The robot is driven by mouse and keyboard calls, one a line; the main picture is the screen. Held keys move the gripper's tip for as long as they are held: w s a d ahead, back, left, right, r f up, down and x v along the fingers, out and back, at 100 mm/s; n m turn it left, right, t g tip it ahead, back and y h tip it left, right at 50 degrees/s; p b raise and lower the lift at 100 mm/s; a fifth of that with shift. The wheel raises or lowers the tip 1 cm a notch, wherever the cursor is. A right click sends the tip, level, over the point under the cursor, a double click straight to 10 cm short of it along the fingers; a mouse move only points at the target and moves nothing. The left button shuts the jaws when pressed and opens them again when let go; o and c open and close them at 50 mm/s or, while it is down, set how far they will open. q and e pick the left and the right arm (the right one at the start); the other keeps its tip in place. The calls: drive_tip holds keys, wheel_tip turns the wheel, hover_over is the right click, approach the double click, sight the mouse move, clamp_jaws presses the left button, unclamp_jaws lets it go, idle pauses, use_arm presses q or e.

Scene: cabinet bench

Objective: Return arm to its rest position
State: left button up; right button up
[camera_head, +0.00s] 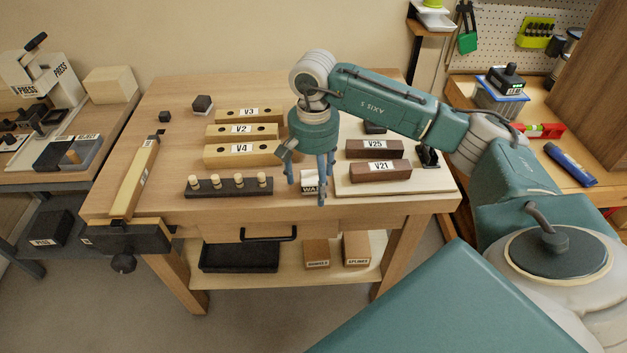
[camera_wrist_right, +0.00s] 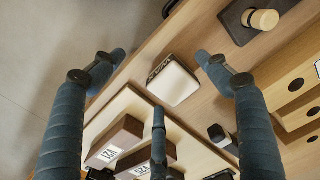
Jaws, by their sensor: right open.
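My right gripper (camera_head: 322,186) hangs from the teal right arm over the front part of the wooden bench (camera_head: 130,190), fingers pointing down. In the right wrist view its fingers (camera_wrist_right: 160,75) are spread and nothing is held between them. A small white box with a dark-lettered label (camera_head: 308,188) stands on the bench just behind the fingers; the white box also shows in the wrist view (camera_wrist_right: 172,80) below and between the fingers, apart from them as far as I can tell. My left gripper is not in view.
Pale blocks V3 (camera_head: 250,116), V2 (camera_head: 242,131) and V4 (camera_head: 242,154) lie left of the arm. A dark peg rack (camera_head: 228,191) stands in front of them. Dark blocks V25 (camera_head: 374,149) and V21 (camera_head: 380,171) lie on a pale board (camera_head: 350,187). A vise (camera_head: 125,240) sits at the front left.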

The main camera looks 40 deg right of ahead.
drive_tip(key=shift+r+p, duration=1.35)
drive_tip(key=shift+r, duration=1.35)
